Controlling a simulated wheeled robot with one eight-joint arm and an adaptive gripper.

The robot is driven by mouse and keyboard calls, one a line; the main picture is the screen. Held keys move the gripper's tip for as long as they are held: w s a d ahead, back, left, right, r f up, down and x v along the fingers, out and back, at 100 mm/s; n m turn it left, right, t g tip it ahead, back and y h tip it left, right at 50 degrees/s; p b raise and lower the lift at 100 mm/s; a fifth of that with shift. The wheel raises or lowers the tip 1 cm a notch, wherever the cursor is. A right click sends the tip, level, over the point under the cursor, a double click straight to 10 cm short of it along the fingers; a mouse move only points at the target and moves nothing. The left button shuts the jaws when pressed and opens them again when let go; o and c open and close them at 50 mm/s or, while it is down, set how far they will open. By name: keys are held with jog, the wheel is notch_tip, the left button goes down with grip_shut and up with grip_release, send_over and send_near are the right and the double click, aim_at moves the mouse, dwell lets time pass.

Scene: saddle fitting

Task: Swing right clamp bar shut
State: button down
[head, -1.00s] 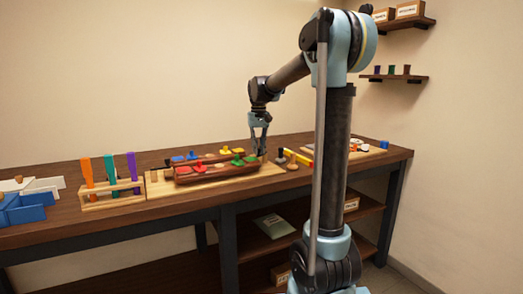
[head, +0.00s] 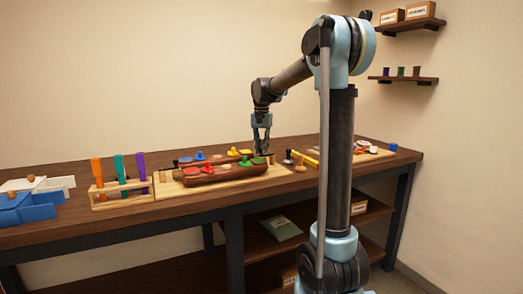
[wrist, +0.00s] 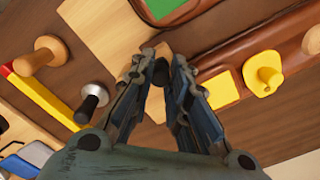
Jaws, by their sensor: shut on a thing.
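My gripper (head: 262,152) is at the right end of the brown saddle piece (head: 212,178), low over the wooden board (head: 277,171). In the wrist view my gripper (wrist: 164,62) has its fingertips close together on a small thing at the right clamp bar, mostly hidden by the fingers. The bar's outline and how far it is swung cannot be made out.
A wooden knob (wrist: 41,55), a black-and-silver knob (wrist: 92,102) and a yellow bar (wrist: 40,98) lie left of the fingers in the wrist view.

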dwell(0.3)
jog(key=c, duration=1.5)
grip_release()
jog(key=shift+w, duration=0.1)
notch_tip(320, 180, up, 12)
jog(key=shift+f, duration=0.1)
jog(key=s+d+f+n+t, duration=0.1)
jog(key=s+d+f, duration=0.4)
jog(key=s, duration=0.5)
jog(key=s+d+f+n, duration=0.1)
jog(key=s+d+f, duration=0.45)
jog(key=s, duration=0.55)
jog(key=s+d+f+n, duration=0.1)
jog(key=s+f, duration=0.4)
jog(key=f, duration=0.2)
jog(key=s+d+f, duration=0.2)
jog(key=s+f, duration=0.4)
jog(key=f, duration=0.1)
jog(key=s+d+f+n+t, duration=0.1)
jog(key=s+f, duration=0.5)
jog(key=f, duration=0.1)
jog(key=shift+s+d+f+n, duration=0.15)
jog(key=shift+d+n, duration=0.05)
jog(key=shift+n, duration=0.1)
